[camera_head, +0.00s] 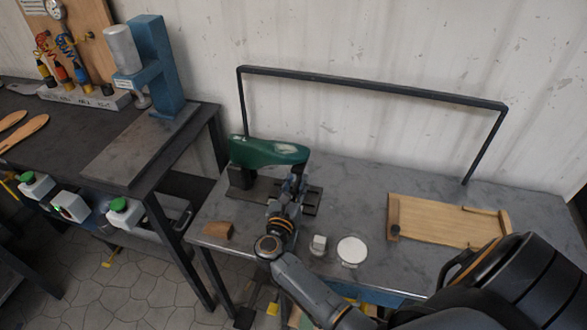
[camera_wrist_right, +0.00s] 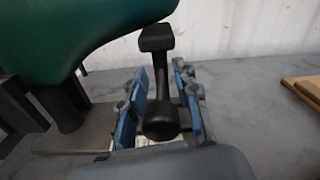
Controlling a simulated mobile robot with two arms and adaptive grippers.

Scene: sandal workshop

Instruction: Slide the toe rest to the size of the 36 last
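The green last (camera_head: 265,152) sits on a dark stand at the left end of the grey workbench; its green underside also shows at upper left in the right wrist view (camera_wrist_right: 75,40). Beside its tip is a black post with a flat T-shaped top, which looks like the toe rest (camera_wrist_right: 157,40). A round black knob (camera_wrist_right: 160,121) is at its near end. My right gripper (camera_head: 294,180) is at the last's right end. Its blue-padded fingers (camera_wrist_right: 163,105) are apart, one on each side of the post and knob; contact is not clear. My left gripper is out of view.
A brown block (camera_head: 218,230), a small pale cube (camera_head: 319,244) and a white disc (camera_head: 351,250) lie along the front. A wooden tray (camera_head: 440,225) lies at right. A black frame (camera_head: 370,87) spans the back. Bare bench lies between the last and tray.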

